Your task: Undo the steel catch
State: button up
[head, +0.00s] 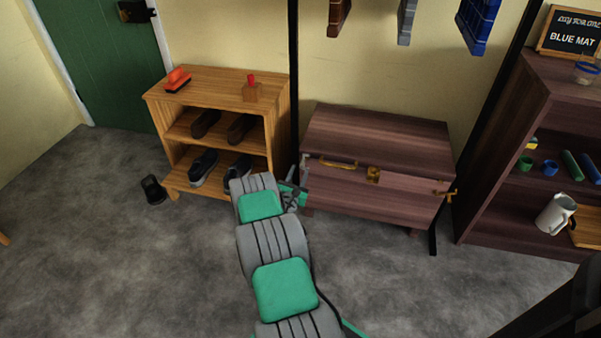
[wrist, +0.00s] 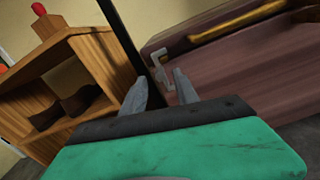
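A dark reddish-brown wooden chest (head: 378,135) stands against the wall. A small steel catch (wrist: 159,58) is at the left end of its front, near the top, in the wrist view. In the head view the catch is small and hard to make out beside my arm. My gripper (wrist: 162,78) is open, its two grey fingers spread and pointing at the catch. The fingertips look close to the catch's lower end; I cannot tell if they touch it. Nothing shows between the fingers. In the head view my gripper (head: 299,190) is at the chest's left front corner.
A brass handle (head: 338,163), a brass fitting (head: 373,174) and a brass catch (head: 447,193) are on the chest. A wooden shoe rack (head: 215,80) stands close on the left, a dark shelf (head: 560,80) on the right. A loose shoe (head: 153,189) lies on the open grey floor.

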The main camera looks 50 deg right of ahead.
jog(key=shift+x, duration=1.35)
jog(key=shift+c, duration=0.6)
grip_shut()
